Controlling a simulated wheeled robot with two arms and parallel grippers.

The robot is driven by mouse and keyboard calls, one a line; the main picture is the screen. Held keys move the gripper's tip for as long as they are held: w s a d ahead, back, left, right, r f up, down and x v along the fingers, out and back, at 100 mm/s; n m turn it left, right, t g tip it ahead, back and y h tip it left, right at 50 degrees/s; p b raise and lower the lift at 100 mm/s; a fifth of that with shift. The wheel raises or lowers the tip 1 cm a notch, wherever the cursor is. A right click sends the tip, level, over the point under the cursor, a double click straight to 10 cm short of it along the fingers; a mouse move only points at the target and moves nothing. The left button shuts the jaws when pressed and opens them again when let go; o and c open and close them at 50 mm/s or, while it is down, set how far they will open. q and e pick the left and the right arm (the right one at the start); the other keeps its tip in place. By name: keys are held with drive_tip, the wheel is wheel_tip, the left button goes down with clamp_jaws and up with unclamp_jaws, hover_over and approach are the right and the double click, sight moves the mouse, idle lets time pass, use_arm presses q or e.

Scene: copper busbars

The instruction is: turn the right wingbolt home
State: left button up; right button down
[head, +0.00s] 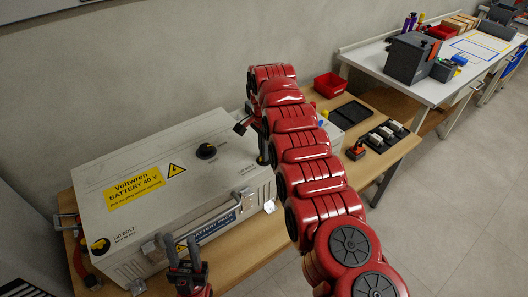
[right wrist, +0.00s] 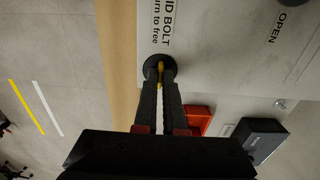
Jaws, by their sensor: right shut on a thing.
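The right wingbolt (right wrist: 160,68) has a black round base and a yellow wing, on the pale lid marked "LID BOLT, turn to free". My right gripper (right wrist: 160,84) is shut on the yellow wing in the right wrist view. In the head view my right arm covers most of that bolt and gripper. The battery box (head: 140,205) is a pale case with a yellow label. The left lid bolt (head: 100,246), black and yellow, sits at its front left corner. My left gripper (head: 187,256) is open and empty in front of the box, near its front handle (head: 208,222).
A black knob (head: 206,151) stands on the lid. The wooden bench (head: 262,240) holds a red bin (head: 331,85), a black tray (head: 352,112) and several small pale parts to the right. A white table (head: 420,88) with a dark box stands beyond. The floor at right is clear.

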idle(0.4)
drive_tip(key=c, duration=1)
unclamp_jaws()
drive_tip(key=shift+r, duration=0.4)
wheel_tip(320, 180, up, 4)
drive_tip(key=shift+d+f+p, duration=0.1)
drive_tip(key=shift+f+p, duration=0.15)
drive_tip(key=shift+p, duration=0.3)
wheel_tip(320, 180, up, 13)
drive_tip(key=p, duration=1.3)
